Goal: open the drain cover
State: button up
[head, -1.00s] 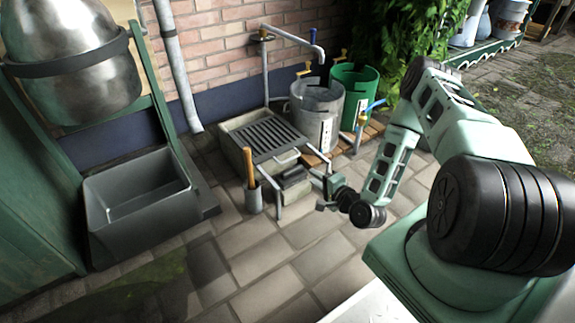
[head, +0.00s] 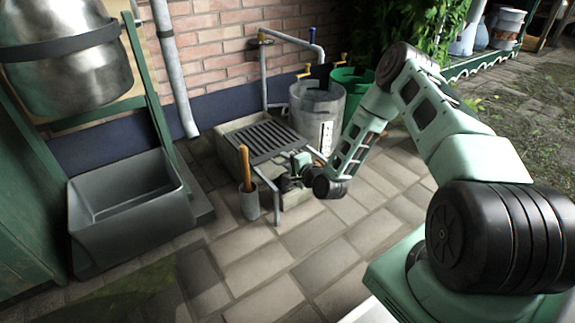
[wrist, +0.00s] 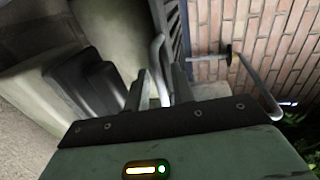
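The drain cover (head: 265,138) is a dark slatted grate lying flat on a pale stone trough (head: 238,162) in the head view. Part of its slats (wrist: 179,38) shows in the wrist view. A pale bar handle (wrist: 157,52) stands out from the cover's near side. My gripper (head: 302,160) is at the front right corner of the grate. In the wrist view its two fingers (wrist: 161,86) are apart, and the bar handle appears between them. I cannot tell whether either finger touches it. The head view partly hides the fingertips behind my wrist.
A black block (wrist: 92,88) sits at the trough's front. A pot with a wooden-handled tool (head: 248,198) stands in front of the trough. A metal bucket (head: 312,108) and green bucket (head: 350,78) stand behind my arm. A grey basin (head: 125,205) is at left. Paving in front is clear.

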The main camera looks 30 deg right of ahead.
grip_shut()
jog(key=f+p+v, duration=0.2)
jog(key=p+v, duration=0.4)
jog(key=v, duration=0.6)
jog(key=shift+s+f, duration=0.25)
jog(key=shift+f, duration=0.05)
grip_release()
jog(key=p+v, duration=0.8)
jog(key=v, duration=0.9)
jog(key=shift+s, duration=0.15)
